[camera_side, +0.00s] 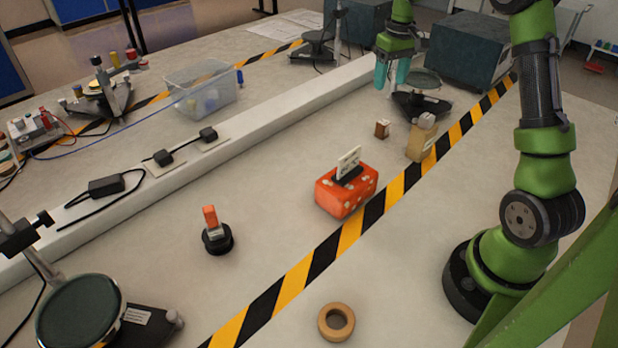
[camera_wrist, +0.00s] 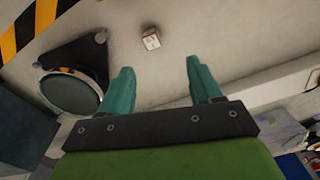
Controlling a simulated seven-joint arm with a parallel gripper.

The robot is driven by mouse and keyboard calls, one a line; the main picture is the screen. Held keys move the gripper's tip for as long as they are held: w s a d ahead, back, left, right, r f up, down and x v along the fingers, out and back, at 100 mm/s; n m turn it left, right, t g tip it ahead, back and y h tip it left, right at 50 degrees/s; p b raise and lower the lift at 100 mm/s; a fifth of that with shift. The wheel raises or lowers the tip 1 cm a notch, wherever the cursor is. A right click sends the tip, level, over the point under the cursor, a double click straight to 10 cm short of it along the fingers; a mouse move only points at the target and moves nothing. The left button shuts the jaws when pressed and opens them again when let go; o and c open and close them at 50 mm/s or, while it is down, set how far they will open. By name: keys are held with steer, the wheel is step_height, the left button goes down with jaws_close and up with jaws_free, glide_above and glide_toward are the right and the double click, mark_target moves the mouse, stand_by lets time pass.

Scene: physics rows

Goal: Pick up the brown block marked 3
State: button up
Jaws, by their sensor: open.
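The small brown block (camera_side: 382,129) stands on the bench, a little left of a tan block-like object. In the wrist view the block (camera_wrist: 152,41) lies ahead of the fingertips, between their lines, with a pale marked face; the mark is too small to read. My gripper (camera_side: 392,84) hangs in the air above the bench, beyond the block in the side view. In the wrist view my gripper (camera_wrist: 157,68) shows its two teal fingers apart, with nothing between them. The block is apart from the fingers.
A tan object (camera_side: 421,138) stands close to the block's right. A stand with a round dark plate (camera_side: 424,82) is near my gripper. An orange box (camera_side: 346,192) with a card sits nearer the camera. A white raised rail (camera_side: 270,112) runs behind. Bench left of the block is clear.

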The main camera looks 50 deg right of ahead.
mark_target(384, 122)
steer(key=f+n, duration=0.1)
steer(key=f, duration=0.4)
steer(key=d+f, duration=0.1)
steer(key=f, duration=0.4)
steer(key=w+d+f+n, duration=0.1)
steer(key=f, duration=0.4)
steer(key=shift+f+n, duration=0.2)
steer(key=shift+n, duration=0.1)
steer(key=shift+r, duration=0.1)
steer(key=c, duration=1)
